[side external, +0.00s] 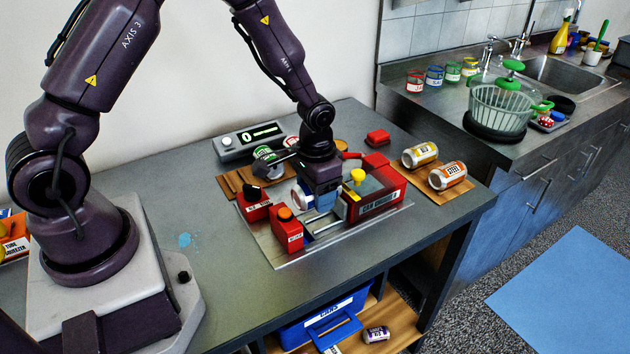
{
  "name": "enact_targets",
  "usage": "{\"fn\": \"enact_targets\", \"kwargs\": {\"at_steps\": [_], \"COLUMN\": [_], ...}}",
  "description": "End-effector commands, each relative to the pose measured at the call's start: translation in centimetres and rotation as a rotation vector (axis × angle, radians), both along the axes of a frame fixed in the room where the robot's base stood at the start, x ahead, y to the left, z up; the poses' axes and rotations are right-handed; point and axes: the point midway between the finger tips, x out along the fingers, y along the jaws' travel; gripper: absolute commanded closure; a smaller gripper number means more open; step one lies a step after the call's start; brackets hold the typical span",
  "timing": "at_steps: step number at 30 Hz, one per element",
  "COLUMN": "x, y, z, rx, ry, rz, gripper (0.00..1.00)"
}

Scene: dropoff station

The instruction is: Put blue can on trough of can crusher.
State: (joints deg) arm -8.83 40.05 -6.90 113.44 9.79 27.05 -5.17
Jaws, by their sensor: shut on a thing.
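The can crusher has a red body (378,197) with a yellow knob on the right and red end blocks (290,232) on the left, all on a grey base plate. Its metal trough (322,226) lies between them. My gripper (318,200) points down over the crusher's middle, behind the front of the trough. It is shut on the blue can (302,197), whose pale end and blue side show at the gripper's left. The fingers are mostly hidden. I cannot tell whether the can touches the trough.
A yellow can (420,155) and an orange can (447,176) lie on a wooden board at right. A green can (264,155) lies behind, near a grey display box (249,140). A blue bin (325,322) sits on the shelf below. The table's front left is clear.

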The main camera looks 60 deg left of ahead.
Motion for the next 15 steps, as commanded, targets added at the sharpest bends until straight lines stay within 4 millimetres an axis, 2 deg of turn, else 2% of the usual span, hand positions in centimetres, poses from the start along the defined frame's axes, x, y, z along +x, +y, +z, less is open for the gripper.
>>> {"fn": "enact_targets", "kwargs": {"at_steps": [15], "x": [0.0], "y": [0.0], "z": [-4.7], "rx": [0.0], "ry": [0.0], "rz": [0.0], "gripper": [0.56]}}
